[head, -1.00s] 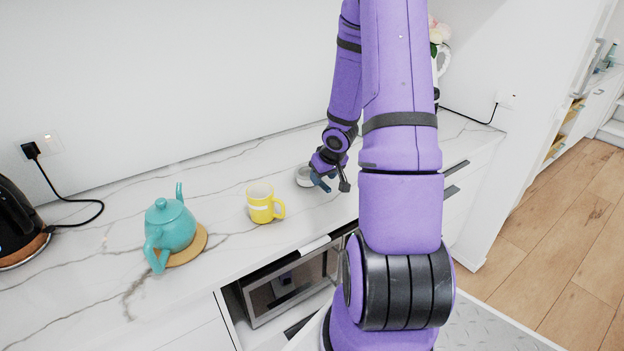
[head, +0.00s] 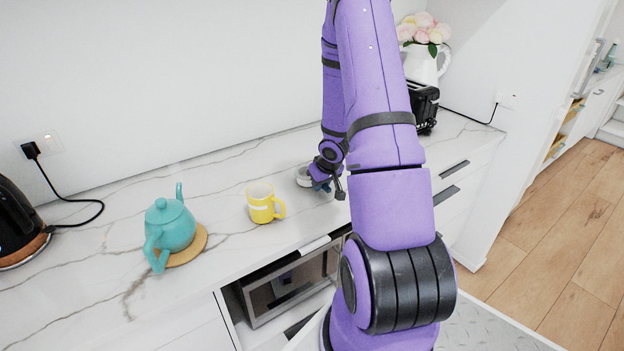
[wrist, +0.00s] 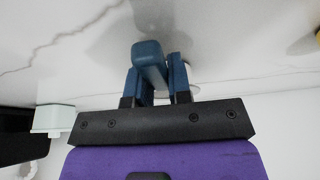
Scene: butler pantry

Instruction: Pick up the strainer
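The strainer is largely hidden behind my gripper (head: 328,185) in the head view. A pale round rim (head: 303,176) shows just left of my gripper on the counter and appears to be part of the strainer. In the wrist view, a rounded blue bar (wrist: 149,62), which looks like the strainer's handle, lies between the two blue fingers of my gripper (wrist: 156,78). The fingers stand on either side of the bar. I cannot tell whether they press on it.
On the marble counter (head: 100,215), a yellow mug (head: 261,204) stands left of my gripper. A teal teapot (head: 170,226) sits on a round wooden mat (head: 200,243) farther left. A black kettle (head: 12,225) is at far left, and a black toaster (head: 424,105) and flower jug (head: 424,62) at back right.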

